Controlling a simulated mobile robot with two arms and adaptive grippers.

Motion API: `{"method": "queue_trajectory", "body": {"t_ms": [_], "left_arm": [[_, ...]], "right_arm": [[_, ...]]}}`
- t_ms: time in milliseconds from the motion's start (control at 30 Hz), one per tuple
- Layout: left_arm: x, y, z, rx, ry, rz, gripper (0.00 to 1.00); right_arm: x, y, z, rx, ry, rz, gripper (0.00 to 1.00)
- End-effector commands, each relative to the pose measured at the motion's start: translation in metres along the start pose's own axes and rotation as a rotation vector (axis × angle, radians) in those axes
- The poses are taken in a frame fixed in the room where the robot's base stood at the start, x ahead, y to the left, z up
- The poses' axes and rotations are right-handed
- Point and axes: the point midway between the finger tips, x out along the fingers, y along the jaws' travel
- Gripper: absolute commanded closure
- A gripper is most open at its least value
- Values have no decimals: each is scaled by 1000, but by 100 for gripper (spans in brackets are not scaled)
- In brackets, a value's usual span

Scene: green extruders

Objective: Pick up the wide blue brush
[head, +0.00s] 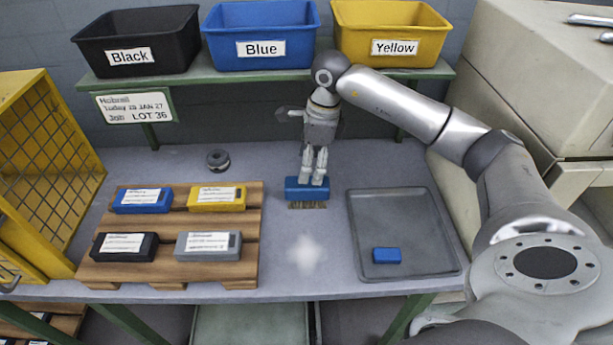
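The wide blue brush (306,194) is on the grey bench between the wooden pallet and the grey tray, its tan bristles pointing towards the front. My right gripper (313,180) points down at the brush, and its fingertips overlap the top of the blue body. The two fingers look close together. I cannot tell whether they grip the brush or only rest over it. My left gripper is not in view.
A wooden pallet (168,268) holds blue, yellow, black and grey labelled blocks. A grey tray (425,220) holds a small blue block (386,255). A dark ring (218,160) lies behind the pallet. Black, blue and yellow bins stand on the shelf (265,80).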

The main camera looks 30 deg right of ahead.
Motion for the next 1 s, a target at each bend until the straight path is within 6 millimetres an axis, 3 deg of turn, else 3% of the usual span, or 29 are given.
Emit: {"method": "queue_trajectory", "body": {"t_ms": [167, 300, 500, 833, 1000], "left_arm": [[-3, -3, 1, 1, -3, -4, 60], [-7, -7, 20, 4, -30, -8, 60], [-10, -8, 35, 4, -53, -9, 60], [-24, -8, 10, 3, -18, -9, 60], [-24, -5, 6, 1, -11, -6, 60]], "right_arm": [[15, 0, -2, 2, 9, 1, 30], [38, 0, -2, 1, 9, 2, 30], [56, 0, -2, 1, 6, -1, 30], [98, 2, -3, 1, 7, 1, 30], [107, 1, -3, 1, 6, -2, 30]]}}
